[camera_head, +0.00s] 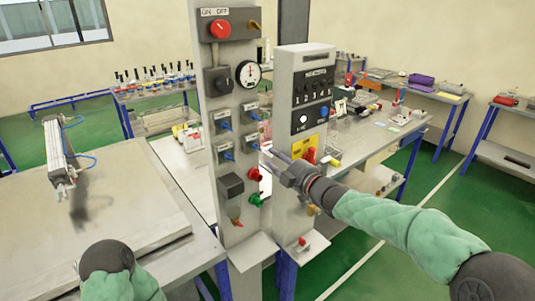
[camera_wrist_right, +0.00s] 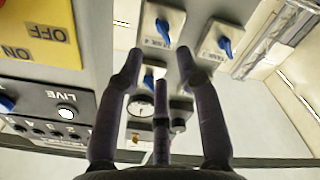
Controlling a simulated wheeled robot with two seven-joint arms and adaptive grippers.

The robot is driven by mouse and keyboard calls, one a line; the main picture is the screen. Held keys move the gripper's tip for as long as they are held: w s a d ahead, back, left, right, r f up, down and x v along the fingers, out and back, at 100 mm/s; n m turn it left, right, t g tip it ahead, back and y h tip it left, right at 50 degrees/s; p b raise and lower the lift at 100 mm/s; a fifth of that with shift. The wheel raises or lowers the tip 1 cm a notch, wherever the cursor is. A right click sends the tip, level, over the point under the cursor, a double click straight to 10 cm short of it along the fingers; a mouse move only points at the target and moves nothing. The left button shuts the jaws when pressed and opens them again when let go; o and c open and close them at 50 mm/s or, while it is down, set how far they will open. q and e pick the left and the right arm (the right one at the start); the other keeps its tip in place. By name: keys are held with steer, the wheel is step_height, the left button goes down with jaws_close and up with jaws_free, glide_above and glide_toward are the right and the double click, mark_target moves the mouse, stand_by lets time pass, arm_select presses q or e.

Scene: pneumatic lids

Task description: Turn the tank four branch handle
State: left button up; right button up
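The tank four branch handle (camera_head: 257,147) is a small blue lever on a white plate, low on the right of the tall grey panel (camera_head: 212,100). In the right wrist view the blue handle (camera_wrist_right: 163,27) sits beside a plate lettered TANK 4, with the picture upside down. My right gripper (camera_head: 268,158) is in front of the panel at its lower right, close to this handle. Its dark fingers (camera_wrist_right: 159,54) are spread, with the handle just beyond the tips and nothing between them. Contact cannot be told. My left gripper is out of view.
Other blue handles (camera_head: 225,125) sit close by on the panel. Below are a red knob (camera_head: 253,174) and a green knob (camera_head: 255,199). A second grey cabinet (camera_head: 287,82) with a yellow plate (camera_head: 298,148) stands close on the right, beside my gripper.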

steer(key=shift+v, duration=2.05)
steer(key=s+d+f+m+g+h, duration=0.15)
steer(key=f+m, duration=0.25)
steer(key=f, duration=0.8)
steer(key=s+f+m+g+h, duration=0.2)
steer(key=s+f+m, duration=0.1)
steer(key=f, duration=0.9)
steer(key=s+d+f+m+g+h, duration=0.1)
steer(key=s+f+m+g+h, duration=0.2)
steer(key=f, duration=0.9)
steer(key=s+f+m+g, duration=0.4)
steer(key=s+f, duration=0.6)
steer(key=s, duration=0.4)
steer(key=s+f+m+g, duration=0.3)
steer(key=s+f, duration=0.6)
steer(key=s, duration=0.5)
steer(key=shift+s+f+m+g, duration=0.3)
steer(key=shift+f+m+g, duration=0.1)
steer(key=shift+m, duration=0.5)
